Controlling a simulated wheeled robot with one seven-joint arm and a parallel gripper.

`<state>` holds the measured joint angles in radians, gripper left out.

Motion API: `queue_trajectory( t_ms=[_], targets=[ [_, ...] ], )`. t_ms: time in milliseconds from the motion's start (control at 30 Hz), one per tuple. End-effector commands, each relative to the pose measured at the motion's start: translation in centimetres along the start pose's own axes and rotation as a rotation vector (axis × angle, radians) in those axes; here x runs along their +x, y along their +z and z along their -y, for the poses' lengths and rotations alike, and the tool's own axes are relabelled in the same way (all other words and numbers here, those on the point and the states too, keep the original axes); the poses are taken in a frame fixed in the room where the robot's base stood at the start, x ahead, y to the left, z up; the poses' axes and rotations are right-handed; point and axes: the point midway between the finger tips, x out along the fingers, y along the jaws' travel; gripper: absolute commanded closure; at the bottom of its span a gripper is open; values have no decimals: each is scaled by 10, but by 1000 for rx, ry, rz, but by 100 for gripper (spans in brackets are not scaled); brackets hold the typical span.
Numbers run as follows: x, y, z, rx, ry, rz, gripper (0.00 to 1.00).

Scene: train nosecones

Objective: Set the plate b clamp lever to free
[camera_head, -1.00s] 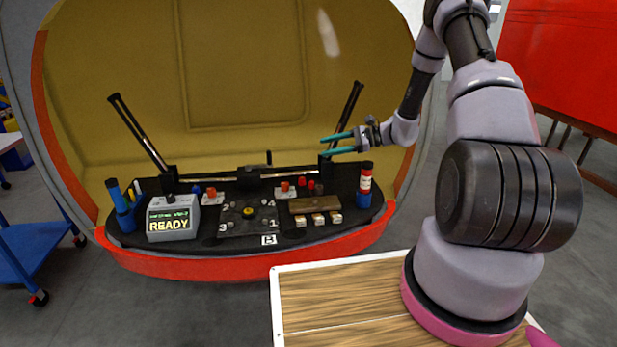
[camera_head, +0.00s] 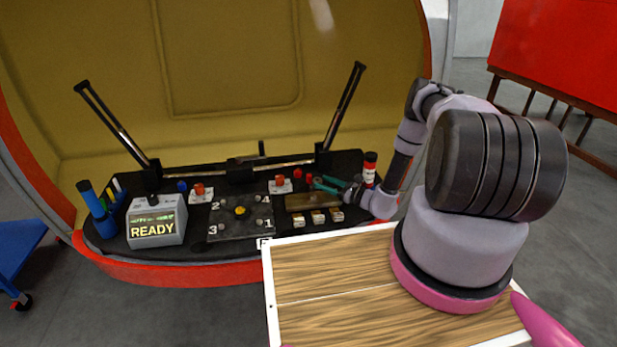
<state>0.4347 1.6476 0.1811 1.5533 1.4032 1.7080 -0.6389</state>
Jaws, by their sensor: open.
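A dark plate (camera_head: 240,216) lies at the middle of the black console, with a yellow knob (camera_head: 240,211) at its centre and numbers 1, 2 and 3 at its corners. Small red-topped fittings on white blocks stand behind the plate at left (camera_head: 199,191) and right (camera_head: 280,183). I cannot tell which part is the clamp lever or its setting. My gripper (camera_head: 318,182) has teal fingers, is open and empty, and is right of the right fitting, over the console's right part.
A grey box reading READY (camera_head: 156,222) and blue cylinders (camera_head: 100,210) stand at left. A brown block (camera_head: 313,201) and several small blocks lie below my gripper. A red-and-white bottle (camera_head: 370,168) stands beside it. Two tall black bars (camera_head: 342,105) rise behind.

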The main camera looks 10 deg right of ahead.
Motion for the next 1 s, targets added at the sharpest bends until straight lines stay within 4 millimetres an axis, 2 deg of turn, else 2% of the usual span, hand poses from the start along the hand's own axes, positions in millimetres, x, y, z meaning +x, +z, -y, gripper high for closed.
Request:
queue_trajectory(
  t_ms=[33,200,400,800,933,967,1000],
  targets=[
    [12,0,-1,-3,5,1,43],
    [44,0,-2,-2,6,0,43],
    [69,0,-1,-2,3,-1,43],
    [76,0,0,-1,2,-1,43],
    [76,0,0,-1,2,-1,93],
    [76,0,0,-1,2,-1,100],
    [76,0,0,-1,2,-1,100]
  ],
)
